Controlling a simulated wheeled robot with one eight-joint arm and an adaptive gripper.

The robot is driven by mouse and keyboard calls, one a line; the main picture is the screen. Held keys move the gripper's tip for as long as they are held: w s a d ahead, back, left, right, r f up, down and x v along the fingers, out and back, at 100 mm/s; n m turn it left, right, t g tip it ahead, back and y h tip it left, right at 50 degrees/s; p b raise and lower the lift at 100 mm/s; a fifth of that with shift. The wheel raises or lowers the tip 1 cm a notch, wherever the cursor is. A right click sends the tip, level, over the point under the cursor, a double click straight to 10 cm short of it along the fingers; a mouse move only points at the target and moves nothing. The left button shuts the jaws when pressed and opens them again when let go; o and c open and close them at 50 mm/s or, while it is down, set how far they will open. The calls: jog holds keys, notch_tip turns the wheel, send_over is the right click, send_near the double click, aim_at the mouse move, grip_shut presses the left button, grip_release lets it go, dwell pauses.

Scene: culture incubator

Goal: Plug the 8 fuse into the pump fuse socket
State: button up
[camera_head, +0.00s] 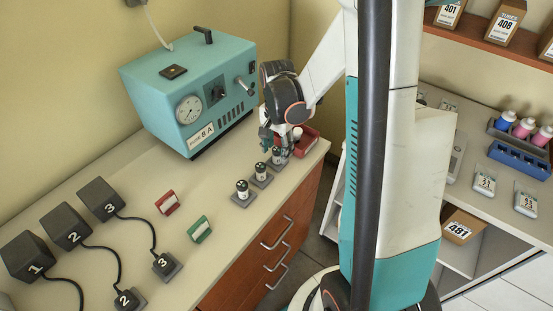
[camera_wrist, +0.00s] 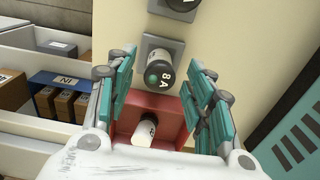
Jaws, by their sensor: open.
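The fuse marked 8 A (camera_wrist: 159,77) has a dark cap with a green dot and a white-lettered band; it stands on a grey square base. My gripper (camera_wrist: 162,88) is open, its teal fingers on either side of this fuse in the wrist view; I see no contact. In the head view my gripper (camera_head: 274,142) is over the far end of the fuse row, partly hiding it. The teal pump (camera_head: 185,85) carries a gauge and an 8 A label. A dark square plate (camera_head: 173,71) lies on its top; I cannot tell whether it is the socket.
A red tray (camera_head: 309,139) holds a pale fuse (camera_wrist: 146,130), below the 8 A fuse in the wrist view. Two more fuses (camera_head: 243,188) (camera_head: 261,171) stand nearer. Red and green blocks (camera_head: 167,203) (camera_head: 200,229) and numbered black adapters (camera_head: 72,227) occupy the left counter.

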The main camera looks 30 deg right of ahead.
aim_at(278, 149)
jog(key=shift+f+b, duration=0.9)
jog(key=shift+f, duration=0.6)
grip_shut()
jog(key=shift+r, duration=0.15)
jog(key=shift+r+p, duration=1.95)
jog(key=shift+r, duration=1)
jog(key=shift+s+f, duration=0.1)
